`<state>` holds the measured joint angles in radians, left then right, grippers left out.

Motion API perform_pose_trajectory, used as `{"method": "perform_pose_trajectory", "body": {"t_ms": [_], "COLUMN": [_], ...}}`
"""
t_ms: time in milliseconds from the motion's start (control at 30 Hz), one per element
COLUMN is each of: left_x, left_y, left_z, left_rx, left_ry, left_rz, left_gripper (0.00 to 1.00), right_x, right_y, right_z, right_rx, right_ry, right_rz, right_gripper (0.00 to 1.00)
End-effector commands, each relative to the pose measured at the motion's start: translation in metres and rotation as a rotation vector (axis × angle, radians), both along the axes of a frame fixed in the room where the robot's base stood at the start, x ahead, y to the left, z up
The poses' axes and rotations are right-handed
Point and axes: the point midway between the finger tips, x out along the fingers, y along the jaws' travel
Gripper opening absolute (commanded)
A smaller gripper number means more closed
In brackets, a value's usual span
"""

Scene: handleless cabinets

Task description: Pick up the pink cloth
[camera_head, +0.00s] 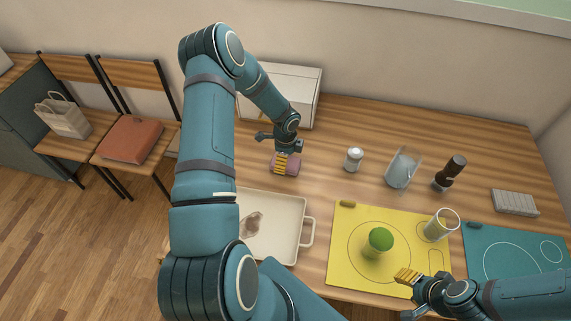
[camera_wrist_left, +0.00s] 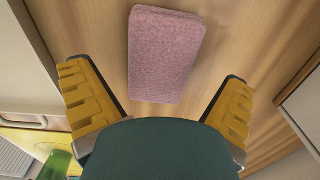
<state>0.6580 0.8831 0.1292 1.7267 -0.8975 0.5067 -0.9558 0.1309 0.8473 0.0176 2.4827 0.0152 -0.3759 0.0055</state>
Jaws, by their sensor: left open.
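The pink cloth (camera_head: 292,167) is a folded, thick textured block lying flat on the wooden table, behind the cream tray. In the left wrist view the cloth (camera_wrist_left: 162,50) lies ahead of my fingers, its near end roughly between them. My left gripper (camera_head: 281,163) is over the cloth in the head view and hides part of it. In the left wrist view its yellow-padded fingers are spread wide with nothing between them gripped. My right gripper (camera_head: 407,280) is over the front edge of the yellow mat, away from the cloth; its opening is unclear.
The cream tray (camera_head: 308,232) with a brown item is in front of the cloth. A white box (camera_head: 296,85) stands behind it. A white jar (camera_head: 353,158), clear container (camera_head: 403,168) and pepper mill (camera_head: 450,173) stand right. The yellow mat (camera_head: 345,275) holds a green-topped object and glass.

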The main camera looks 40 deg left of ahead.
Motion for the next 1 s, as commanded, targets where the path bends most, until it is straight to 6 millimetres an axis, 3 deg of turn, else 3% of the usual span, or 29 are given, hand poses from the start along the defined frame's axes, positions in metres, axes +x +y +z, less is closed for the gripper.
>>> {"method": "perform_pose_trajectory", "body": {"t_ms": [133,400,433,600,1000], "left_x": [0.000,0.000,0.000,0.000,0.000], "left_y": [0.000,0.001,0.001,0.000,0.000], "left_z": [-0.017,-0.020,-0.020,-0.020,-0.016], "left_rx": [0.000,0.001,0.001,0.000,0.001], "left_ry": [0.001,-0.001,-0.001,0.000,-0.002], "left_rz": [0.000,0.001,0.000,0.000,0.000], "left_gripper": [1.00,1.00,0.96,0.38,0.38], "right_x": [0.000,0.000,0.000,0.000,0.000], "right_y": [0.000,0.000,0.000,0.000,0.000], "right_z": [-0.002,-0.002,-0.002,-0.002,-0.001], "right_rx": [0.000,0.000,0.000,0.000,0.000], "right_ry": [0.000,0.000,0.000,0.000,0.000], "right_rz": [0.000,0.000,0.000,0.000,0.000], "right_gripper": [0.47,0.47,0.47,0.47,0.47]}}
